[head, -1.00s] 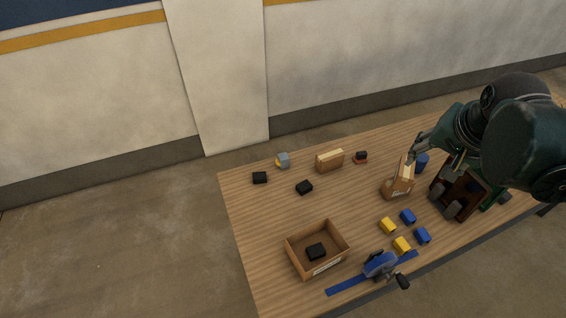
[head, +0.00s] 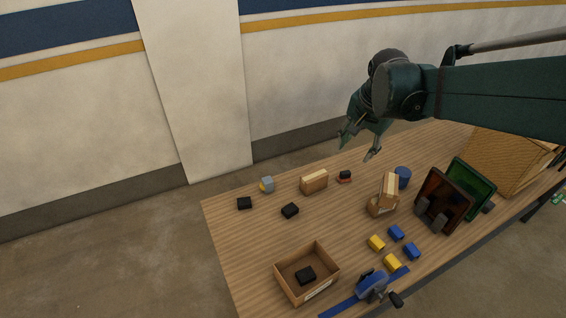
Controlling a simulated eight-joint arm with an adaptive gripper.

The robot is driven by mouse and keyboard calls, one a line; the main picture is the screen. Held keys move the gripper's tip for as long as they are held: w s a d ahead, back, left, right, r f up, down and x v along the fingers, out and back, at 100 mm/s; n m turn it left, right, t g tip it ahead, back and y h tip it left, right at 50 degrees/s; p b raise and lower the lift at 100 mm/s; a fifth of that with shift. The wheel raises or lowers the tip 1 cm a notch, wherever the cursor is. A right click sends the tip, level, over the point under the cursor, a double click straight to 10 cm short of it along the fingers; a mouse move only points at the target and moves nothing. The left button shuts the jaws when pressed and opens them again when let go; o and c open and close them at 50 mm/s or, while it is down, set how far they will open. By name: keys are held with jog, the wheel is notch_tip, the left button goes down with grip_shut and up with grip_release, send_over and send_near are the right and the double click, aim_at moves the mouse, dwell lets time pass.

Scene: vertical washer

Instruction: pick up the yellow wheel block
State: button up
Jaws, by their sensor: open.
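Two small yellow blocks lie near the front of the wooden table: one (head: 376,243) is a little farther back, the other (head: 392,262) is closer to the front edge. Two small blue blocks (head: 396,232) (head: 412,251) lie just to their right. A grey block with a yellowish side (head: 267,184) sits at the back left. The frames are too small to show a wheel on any of these. My gripper (head: 358,150) is open and empty, fingers pointing down, above the table's back edge, well apart from the yellow blocks.
An open brown box (head: 333,262) holding a black block (head: 305,275) stands front left. A blue clamp-like tool (head: 372,287) is at the front edge. A cardboard piece (head: 384,205), a blue cylinder (head: 403,174) and upright bins (head: 446,195) stand right.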

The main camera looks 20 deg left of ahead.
jog(key=w+a+f+m+g, duration=0.1)
jog(key=w+a+f, duration=0.45)
jog(key=a, duration=0.45)
jog(key=m+g+h+b, duration=0.1)
jog(key=m+g+b, duration=0.1)
jog(key=m, duration=0.1)
send_over(265, 181)
jog(key=f, duration=2.4)
jog(key=shift+w+d+f, duration=0.15)
jog(key=shift+d+f, duration=0.05)
jog(key=shift+a+f+m, duration=0.2)
jog(key=shift+f+m, duration=0.05)
jog(key=shift+m, duration=0.05)
jog(key=shift+f, duration=1.3)
jog(key=shift+f, duration=0.1)
